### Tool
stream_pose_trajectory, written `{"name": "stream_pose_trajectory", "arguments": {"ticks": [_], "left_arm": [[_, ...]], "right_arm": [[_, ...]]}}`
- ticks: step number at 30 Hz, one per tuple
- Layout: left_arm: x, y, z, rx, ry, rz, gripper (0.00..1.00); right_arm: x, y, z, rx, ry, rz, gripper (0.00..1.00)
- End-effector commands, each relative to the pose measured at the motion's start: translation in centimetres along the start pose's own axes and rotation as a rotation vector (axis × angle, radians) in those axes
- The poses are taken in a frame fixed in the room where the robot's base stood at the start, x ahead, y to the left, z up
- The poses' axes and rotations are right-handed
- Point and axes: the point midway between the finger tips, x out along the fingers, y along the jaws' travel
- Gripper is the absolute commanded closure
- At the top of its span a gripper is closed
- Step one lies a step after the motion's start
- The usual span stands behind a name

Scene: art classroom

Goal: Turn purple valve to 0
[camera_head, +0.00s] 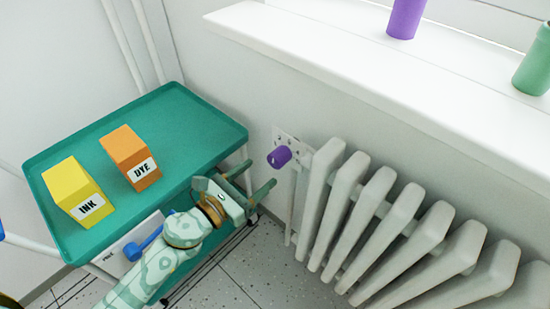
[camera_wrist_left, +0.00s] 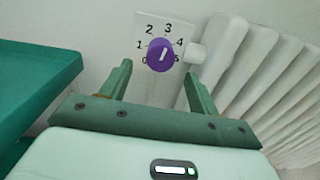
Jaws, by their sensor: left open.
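The purple valve (camera_head: 279,156) is a round knob on the wall at the near left end of the radiator. In the left wrist view the purple valve (camera_wrist_left: 160,55) sits on a white dial plate (camera_wrist_left: 145,22) numbered from 0 to 5. A short white mark on its face slants up and slightly right, roughly toward the 3. My left gripper (camera_head: 257,176) is open and empty, just in front of the knob and apart from it. In the wrist view the knob shows beyond and between the two green fingers (camera_wrist_left: 158,85). My right gripper is not in view.
A white ribbed radiator (camera_head: 385,215) stands right of the valve, under a white sill (camera_head: 330,45) with a purple bottle (camera_head: 406,18) and a green one (camera_head: 532,65). A teal cart (camera_head: 195,125) at left carries a yellow INK box (camera_head: 75,190) and an orange DYE box (camera_head: 128,157).

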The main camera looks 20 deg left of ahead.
Motion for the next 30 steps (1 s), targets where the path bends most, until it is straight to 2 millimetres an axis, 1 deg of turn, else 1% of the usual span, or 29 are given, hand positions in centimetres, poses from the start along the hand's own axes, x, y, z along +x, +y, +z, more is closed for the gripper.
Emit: {"name": "stream_pose_trajectory", "arguments": {"ticks": [1, 3, 6, 9, 14, 21, 22, 23, 24, 26, 27, 30], "left_arm": [[1.4, 0.0, 0.3, 0.001, -0.005, 0.0, 0.39], [2.9, 0.0, 0.2, 0.0, -0.003, 0.0, 0.39], [4.8, 0.0, 0.2, -0.001, -0.002, 0.001, 0.39], [6.1, 0.0, 0.0, -0.001, 0.0, 0.001, 0.39], [7.0, 0.0, 0.0, -0.003, 0.0, 0.001, 0.39], [7.1, 0.0, -0.1, -0.004, 0.001, 0.001, 0.39], [7.1, 0.0, -0.1, -0.004, 0.001, 0.001, 0.42], [7.1, 0.0, -0.1, -0.004, 0.001, 0.001, 0.5], [7.1, 0.0, -0.1, -0.003, 0.001, 0.001, 0.61], [7.1, 0.0, -0.1, -0.003, 0.001, 0.001, 0.78], [7.1, 0.0, -0.1, -0.003, 0.001, 0.001, 0.84], [7.1, 0.0, -0.1, -0.004, 0.001, 0.001, 0.84]], "right_arm": [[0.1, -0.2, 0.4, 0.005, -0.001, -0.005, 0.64], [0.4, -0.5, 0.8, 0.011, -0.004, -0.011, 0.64], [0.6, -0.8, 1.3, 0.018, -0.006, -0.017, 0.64], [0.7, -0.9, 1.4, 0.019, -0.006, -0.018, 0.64], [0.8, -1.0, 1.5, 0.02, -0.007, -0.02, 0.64], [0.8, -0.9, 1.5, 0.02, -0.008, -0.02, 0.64], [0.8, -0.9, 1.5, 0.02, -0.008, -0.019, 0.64], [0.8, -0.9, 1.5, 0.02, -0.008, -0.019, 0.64], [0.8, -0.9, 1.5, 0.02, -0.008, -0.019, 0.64], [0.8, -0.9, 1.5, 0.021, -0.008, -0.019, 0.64], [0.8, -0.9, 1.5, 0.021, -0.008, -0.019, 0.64], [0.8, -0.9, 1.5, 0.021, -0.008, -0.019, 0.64]]}}
